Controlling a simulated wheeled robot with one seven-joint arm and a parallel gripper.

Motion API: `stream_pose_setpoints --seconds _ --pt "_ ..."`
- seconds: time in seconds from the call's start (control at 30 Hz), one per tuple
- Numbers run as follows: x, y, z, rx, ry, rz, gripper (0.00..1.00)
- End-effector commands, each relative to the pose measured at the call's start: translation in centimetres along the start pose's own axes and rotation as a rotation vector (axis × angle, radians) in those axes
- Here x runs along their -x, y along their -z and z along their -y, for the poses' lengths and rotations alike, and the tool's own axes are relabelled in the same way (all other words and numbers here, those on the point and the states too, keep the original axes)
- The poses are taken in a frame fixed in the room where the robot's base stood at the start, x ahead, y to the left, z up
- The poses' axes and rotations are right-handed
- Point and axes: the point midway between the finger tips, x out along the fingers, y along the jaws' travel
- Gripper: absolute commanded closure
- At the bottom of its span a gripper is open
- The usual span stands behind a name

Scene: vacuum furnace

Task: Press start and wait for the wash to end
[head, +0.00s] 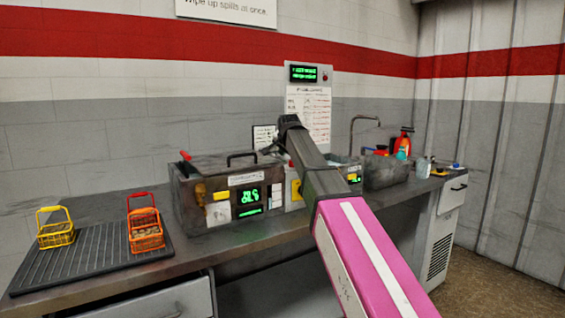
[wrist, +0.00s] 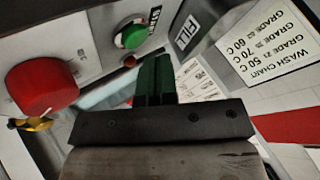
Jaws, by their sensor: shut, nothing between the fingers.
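My gripper (wrist: 154,72) is shut and empty in the wrist view, its dark fingers side by side. A round green button (wrist: 131,33) in a pale ring sits on a grey panel just up and left of the fingertips. I cannot tell whether the fingers touch it. A large red knob (wrist: 42,88) is on the same panel further left. A small display (wrist: 187,33) with bright marks lies right of the button, too tilted to read fully.
A wash chart (wrist: 262,42) listing grades and temperatures is at the right of the wrist view. A yellow basket (head: 56,232) and an orange basket (head: 146,232) stand on the ribbed drainboard (head: 88,262). Bottles (head: 403,146) and a tap (head: 365,120) are at the bench's right.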

Motion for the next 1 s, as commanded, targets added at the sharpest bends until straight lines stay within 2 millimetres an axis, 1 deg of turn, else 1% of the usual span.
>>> stream_pose_setpoints --seconds 1.0 --pt "-0.58 -0.41 -0.42 0.0 0.0 0.0 1.0"
